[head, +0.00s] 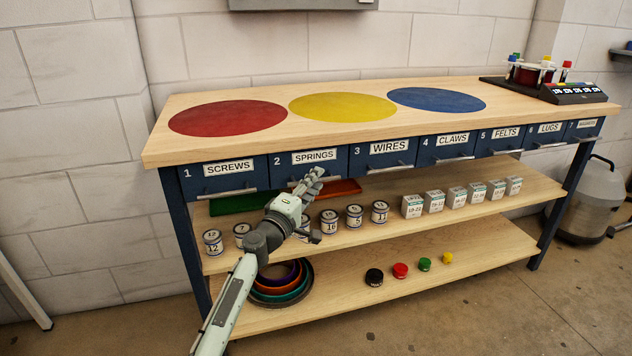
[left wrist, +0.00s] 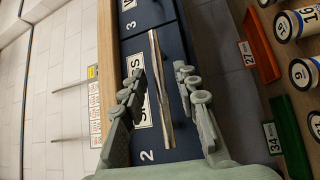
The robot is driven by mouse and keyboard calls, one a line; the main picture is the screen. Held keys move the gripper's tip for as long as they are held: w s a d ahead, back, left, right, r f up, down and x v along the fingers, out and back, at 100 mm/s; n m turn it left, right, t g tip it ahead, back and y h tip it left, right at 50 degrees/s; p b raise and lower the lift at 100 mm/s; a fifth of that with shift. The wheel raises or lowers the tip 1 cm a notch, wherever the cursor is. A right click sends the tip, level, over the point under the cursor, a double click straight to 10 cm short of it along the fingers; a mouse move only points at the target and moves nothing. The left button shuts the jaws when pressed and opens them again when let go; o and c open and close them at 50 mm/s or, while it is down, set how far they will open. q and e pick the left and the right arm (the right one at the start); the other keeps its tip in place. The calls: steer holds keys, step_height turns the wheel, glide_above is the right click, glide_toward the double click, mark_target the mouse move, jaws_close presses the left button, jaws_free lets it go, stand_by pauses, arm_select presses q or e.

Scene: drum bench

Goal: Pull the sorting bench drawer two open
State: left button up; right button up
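Drawer two (head: 281,175) is a dark blue drawer front marked 2 and SPRINGS, under the bench top between SCREWS and WIRES. It looks flush with its neighbours. It also fills the middle of the left wrist view (left wrist: 183,143). Its silver bar handle (left wrist: 156,70) runs lengthwise between the two fingers. My left gripper (head: 316,178) is at this drawer front and partly hides the handle in the head view. In the left wrist view my left gripper (left wrist: 163,92) is open, one finger on each side of the bar, with gaps visible. My right gripper is not in view.
The wooden bench top (head: 225,87) overhangs the drawers. Below, a shelf holds a green tray (head: 238,203), an orange tray (head: 341,189), several labelled cans (head: 355,216) and white boxes (head: 435,201). Nested bowls (head: 283,296) stand on the lowest shelf. The floor in front is clear.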

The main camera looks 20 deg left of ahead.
arm_select(q)
steer(key=shift+w+d, duration=0.1)
steer(key=shift+w, duration=0.4)
steer(key=shift+c, duration=0.5)
jaws_close()
